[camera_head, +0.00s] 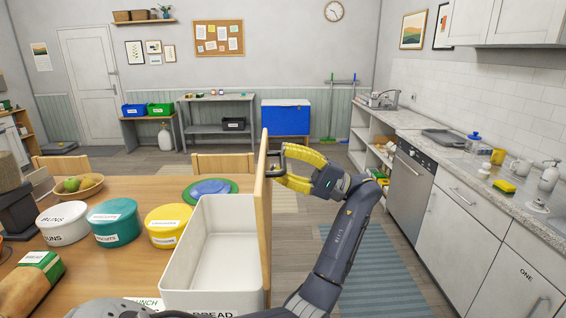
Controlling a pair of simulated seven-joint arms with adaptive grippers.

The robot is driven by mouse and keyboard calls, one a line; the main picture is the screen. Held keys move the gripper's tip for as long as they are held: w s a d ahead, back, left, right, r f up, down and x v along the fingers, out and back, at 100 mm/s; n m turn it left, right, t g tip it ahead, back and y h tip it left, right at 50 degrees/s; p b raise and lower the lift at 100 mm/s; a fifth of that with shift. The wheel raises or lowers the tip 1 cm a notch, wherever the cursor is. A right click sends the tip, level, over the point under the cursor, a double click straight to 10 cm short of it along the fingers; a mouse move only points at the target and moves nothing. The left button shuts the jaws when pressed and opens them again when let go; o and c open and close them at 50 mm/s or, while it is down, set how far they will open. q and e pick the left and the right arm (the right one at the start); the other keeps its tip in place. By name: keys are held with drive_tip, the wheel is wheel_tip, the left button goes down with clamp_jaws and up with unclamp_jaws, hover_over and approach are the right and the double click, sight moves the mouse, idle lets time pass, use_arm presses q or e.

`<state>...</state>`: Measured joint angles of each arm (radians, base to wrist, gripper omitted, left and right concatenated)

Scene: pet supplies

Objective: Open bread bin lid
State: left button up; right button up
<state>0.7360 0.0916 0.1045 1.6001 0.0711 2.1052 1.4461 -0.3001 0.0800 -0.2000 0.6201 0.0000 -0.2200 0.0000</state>
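The white bread bin (212,250), labelled BREAD on its front, stands on the table's right side. Its inside is visible and looks empty. Its wooden lid (264,215) stands upright along the bin's right edge, seen nearly edge-on. My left gripper (279,164) has yellow fingers and is right of the lid's upper part. Its fingers are spread with a gap between them, and their tips are close to or touching the lid's right face. A small dark part shows between the tips; I cannot tell what it is. My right gripper is not in view.
On the wooden table (120,270), left of the bin, are a yellow canister (168,226), a teal canister (113,222), a white canister (64,223), a fruit bowl (78,186) and a green-and-blue plate (211,188). Open floor and a striped rug (375,275) lie right of the table.

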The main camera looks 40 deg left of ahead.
use_arm(q)
drive_tip(key=v, duration=1.2)
idle(0.5)
